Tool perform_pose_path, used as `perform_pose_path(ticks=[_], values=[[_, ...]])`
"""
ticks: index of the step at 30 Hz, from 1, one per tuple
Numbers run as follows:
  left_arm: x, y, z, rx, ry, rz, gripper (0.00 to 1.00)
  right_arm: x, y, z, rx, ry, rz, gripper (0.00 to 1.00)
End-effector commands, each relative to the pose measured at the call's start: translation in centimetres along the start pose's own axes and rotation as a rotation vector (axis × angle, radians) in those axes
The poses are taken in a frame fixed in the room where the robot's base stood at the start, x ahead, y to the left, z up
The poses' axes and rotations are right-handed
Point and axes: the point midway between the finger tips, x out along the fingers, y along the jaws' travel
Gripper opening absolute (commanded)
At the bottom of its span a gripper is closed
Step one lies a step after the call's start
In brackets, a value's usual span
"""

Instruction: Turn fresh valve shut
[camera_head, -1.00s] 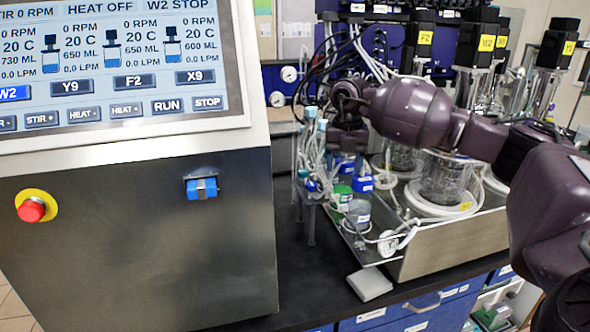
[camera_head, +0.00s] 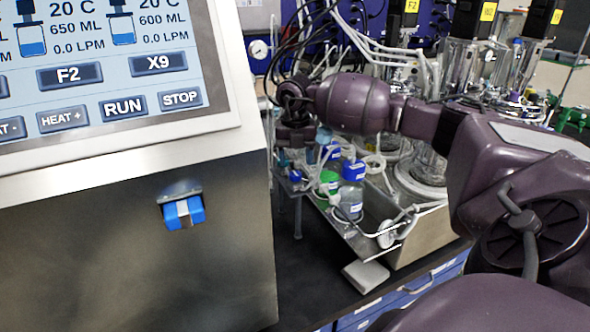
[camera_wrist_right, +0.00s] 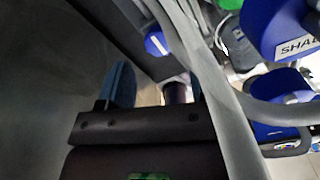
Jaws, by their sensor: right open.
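My right gripper (camera_head: 302,146) is low at the left end of the bottle tray, beside the steel cabinet, partly hidden by its own wrist. In the right wrist view its two blue-grey fingers (camera_wrist_right: 158,88) stand apart with nothing held. A small round blue knob with a white line (camera_wrist_right: 157,43) lies ahead of the gap between them, apart from the fingers. It may be the fresh valve; no label on it is readable. My left gripper is not in view.
Blue-capped bottles (camera_head: 352,187) and a green one (camera_head: 329,181) stand close to the gripper. Pale tubing (camera_wrist_right: 200,70) crosses right of the knob. The steel cabinet (camera_head: 120,255) with its blue latch-like fitting (camera_head: 183,210) fills the left. Glass vessels (camera_head: 425,165) stand behind my arm.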

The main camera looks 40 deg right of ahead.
Motion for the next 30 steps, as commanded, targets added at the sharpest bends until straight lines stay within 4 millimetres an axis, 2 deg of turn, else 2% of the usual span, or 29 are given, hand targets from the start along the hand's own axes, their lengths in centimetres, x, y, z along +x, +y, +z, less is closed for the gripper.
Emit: perform_pose_path(ticks=[3, 9, 21, 30], values=[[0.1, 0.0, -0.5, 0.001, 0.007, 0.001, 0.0, 1.8, 0.0, -0.1, 0.0, 0.003, 0.0, 0.59], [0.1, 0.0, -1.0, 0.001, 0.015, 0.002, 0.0, 3.7, 0.0, 0.0, 0.0, 0.001, 0.001, 0.59], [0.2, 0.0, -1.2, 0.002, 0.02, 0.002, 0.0, 4.3, 0.0, 0.0, 0.0, 0.0, 0.001, 0.59], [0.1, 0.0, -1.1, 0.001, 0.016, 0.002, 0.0, 4.3, 0.0, 0.0, 0.0, -0.001, 0.001, 0.13]])
